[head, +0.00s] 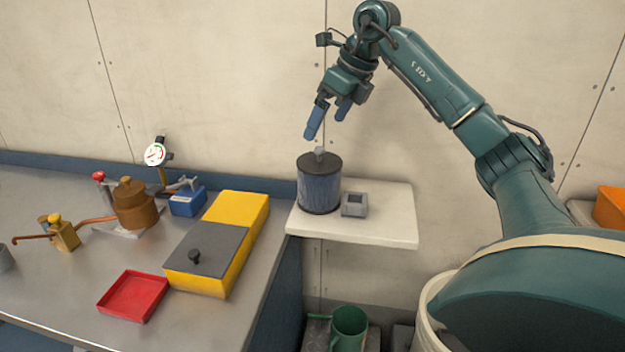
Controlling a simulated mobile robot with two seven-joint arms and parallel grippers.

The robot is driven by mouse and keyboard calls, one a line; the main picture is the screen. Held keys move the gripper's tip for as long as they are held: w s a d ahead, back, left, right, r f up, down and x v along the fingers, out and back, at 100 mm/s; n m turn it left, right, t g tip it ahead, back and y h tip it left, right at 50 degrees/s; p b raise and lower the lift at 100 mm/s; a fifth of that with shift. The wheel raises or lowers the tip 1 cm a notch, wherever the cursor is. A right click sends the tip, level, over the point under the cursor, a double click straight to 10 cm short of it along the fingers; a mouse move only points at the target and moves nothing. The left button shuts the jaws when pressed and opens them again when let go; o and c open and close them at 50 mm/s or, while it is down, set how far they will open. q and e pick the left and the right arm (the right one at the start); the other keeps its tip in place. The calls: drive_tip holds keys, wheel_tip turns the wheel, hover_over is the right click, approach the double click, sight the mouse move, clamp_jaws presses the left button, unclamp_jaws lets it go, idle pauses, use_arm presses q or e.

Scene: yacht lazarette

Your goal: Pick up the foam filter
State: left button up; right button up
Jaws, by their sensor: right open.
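A dark blue-grey cylinder (319,190) with a black top and a small pale knob stands upright on a white shelf (385,228). It looks most like the foam filter, though I cannot be sure. A small grey square block (354,205) with a recess in its top sits just right of it. My right gripper (326,123) is open and empty above the cylinder, its blue fingers pointing down and a little left. The fingertips look apart from the knob. My left gripper is not in view.
The bench at left holds a yellow box (238,212) with a grey lid (207,249), a red tray (132,296), a brown pot (135,206) and a gauge (155,154). A green can (348,328) stands below the shelf. The shelf's right part is clear.

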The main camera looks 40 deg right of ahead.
sight(322, 148)
drive_tip(key=shift+h, duration=0.3)
drive_tip(key=f, duration=0.2)
drive_tip(key=w+f, duration=0.1)
drive_tip(key=w+d+f, duration=0.1)
drive_tip(key=f, duration=0.1)
drive_tip(key=shift+f, duration=0.35)
drive_tip(key=shift+x, duration=3.05)
drive_tip(key=shift+s, duration=0.15)
drive_tip(key=shift+c, duration=0.2)
drive_tip(key=c, duration=0.6)
